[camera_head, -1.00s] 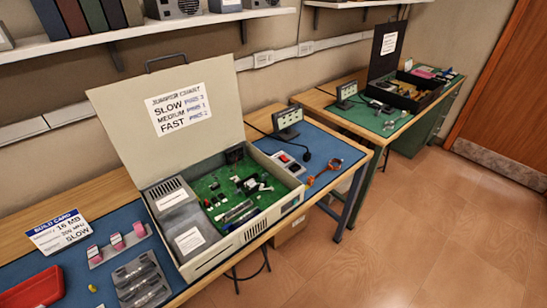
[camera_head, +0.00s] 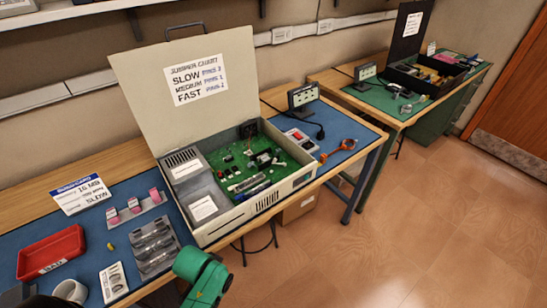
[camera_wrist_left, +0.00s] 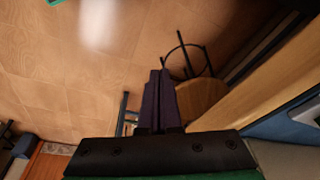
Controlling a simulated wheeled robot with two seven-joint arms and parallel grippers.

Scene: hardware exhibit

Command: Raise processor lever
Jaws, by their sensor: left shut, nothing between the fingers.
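The open beige computer case (camera_head: 230,222) stands on the blue mat with its lid raised, bearing a jumper chart. Inside is a green motherboard (camera_head: 225,157) with dark chips, sockets and memory sticks. The processor lever is too small to make out, so I cannot tell its position. My left gripper (camera_wrist_left: 159,76) shows in the left wrist view, its dark fingers together and empty, with floor and a stool behind them, away from the case. In the head view a green arm link of mine is at the bottom middle; no fingertips show. My right gripper is not in view.
A red tray (camera_head: 52,250), a grey parts holder (camera_head: 154,247), pink modules (camera_head: 134,205) and a build card (camera_head: 82,195) lie left of the case. A small display (camera_head: 303,96) and switch box (camera_head: 301,139) are to its right. A stool (camera_wrist_left: 200,100) stands below the bench edge.

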